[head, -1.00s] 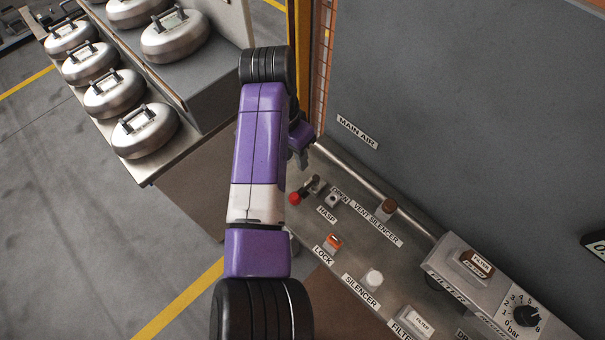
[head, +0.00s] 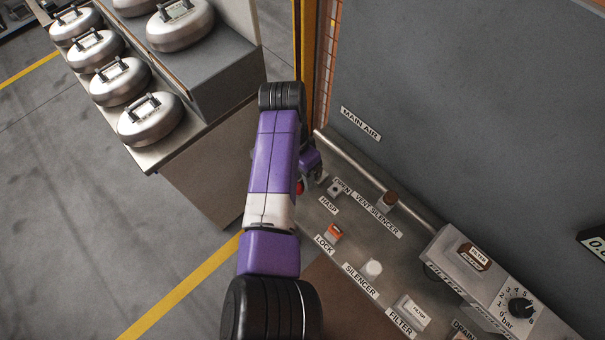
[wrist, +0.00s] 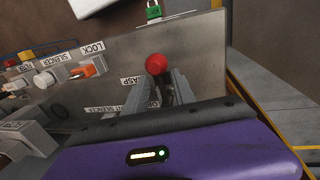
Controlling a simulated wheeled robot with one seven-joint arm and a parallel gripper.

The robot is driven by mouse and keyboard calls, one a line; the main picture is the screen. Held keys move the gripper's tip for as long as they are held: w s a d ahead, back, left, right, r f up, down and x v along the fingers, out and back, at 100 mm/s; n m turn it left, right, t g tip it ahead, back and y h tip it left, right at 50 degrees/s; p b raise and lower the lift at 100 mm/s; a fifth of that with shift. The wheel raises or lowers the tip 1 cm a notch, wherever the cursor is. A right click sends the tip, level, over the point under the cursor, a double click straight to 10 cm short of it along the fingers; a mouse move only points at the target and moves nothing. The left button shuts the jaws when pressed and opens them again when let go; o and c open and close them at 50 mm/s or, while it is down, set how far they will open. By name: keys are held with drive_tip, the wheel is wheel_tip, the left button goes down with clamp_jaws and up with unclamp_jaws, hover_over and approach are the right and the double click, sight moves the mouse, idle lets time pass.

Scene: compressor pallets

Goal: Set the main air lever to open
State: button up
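The main air lever has a red ball knob (head: 300,187), partly hidden by my arm in the head view. In the wrist view the red knob (wrist: 155,64) shows clearly, just beyond my fingertips. My gripper (wrist: 168,82) has its two grey fingers slightly apart, with a dark gap between them. The fingers are close to the lever, but I cannot tell whether they touch it. The lever's shaft is mostly hidden behind the fingers. The OPEN label (head: 342,186) is beside the lever on the panel, and the MAIN AIR label (head: 360,124) is on the grey wall above.
A hasp fitting (head: 335,189), orange lock part (head: 333,233), vent silencer (head: 387,202) and white silencer (head: 373,268) stand on the panel. A pipe (head: 370,175) runs along its back. A green padlock (wrist: 153,11) shows beyond the panel. Several round metal canisters (head: 150,119) stand at left.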

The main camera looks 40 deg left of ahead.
drive_tip(key=shift+c, duration=0.4)
clamp_jaws()
